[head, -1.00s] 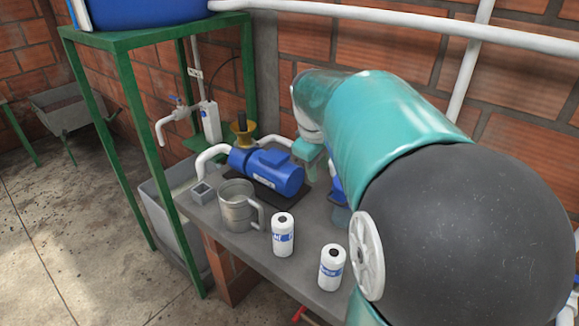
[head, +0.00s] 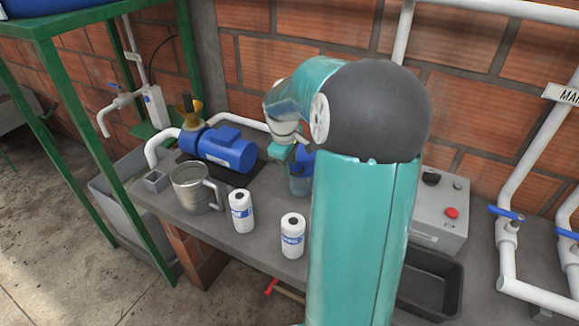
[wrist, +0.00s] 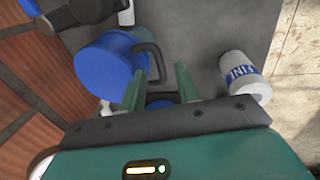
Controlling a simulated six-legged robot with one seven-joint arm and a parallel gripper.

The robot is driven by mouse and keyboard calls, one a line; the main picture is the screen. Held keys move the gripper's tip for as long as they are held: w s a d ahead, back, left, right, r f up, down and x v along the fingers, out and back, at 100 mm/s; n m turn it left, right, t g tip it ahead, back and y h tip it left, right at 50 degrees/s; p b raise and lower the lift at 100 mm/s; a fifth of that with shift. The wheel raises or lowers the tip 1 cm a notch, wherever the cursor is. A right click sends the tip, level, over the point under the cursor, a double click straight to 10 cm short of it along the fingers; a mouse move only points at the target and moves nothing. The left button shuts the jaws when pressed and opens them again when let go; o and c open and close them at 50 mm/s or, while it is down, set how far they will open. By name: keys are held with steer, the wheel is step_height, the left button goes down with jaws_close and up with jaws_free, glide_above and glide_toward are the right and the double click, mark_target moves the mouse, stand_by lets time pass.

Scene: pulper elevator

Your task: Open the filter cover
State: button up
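The filter (head: 301,170) is a blue-topped housing with a clear bluish lower part, on the bench by the wall. In the head view my arm hides part of it. In the wrist view a large blue round body with a dark curved handle (wrist: 108,66), apparently the filter and its cover, lies up and left of my fingers. My gripper (wrist: 160,84) is open, its two green fingers apart. The left finger is close to the handle; I cannot tell whether they touch. A smaller blue piece (wrist: 160,103) shows low between the fingers.
A blue pump (head: 228,150), a metal jug (head: 195,188) and two white bottles (head: 242,212) (head: 292,236) stand on the bench left of my arm. One bottle (wrist: 243,75) is right of my fingers. A control box (head: 440,215) and dark tray (head: 430,285) are at right.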

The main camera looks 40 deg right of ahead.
steer(key=shift+d+f, duration=0.2)
steer(key=shift+f, duration=0.8)
jaws_close()
steer(key=shift+r, duration=0.1)
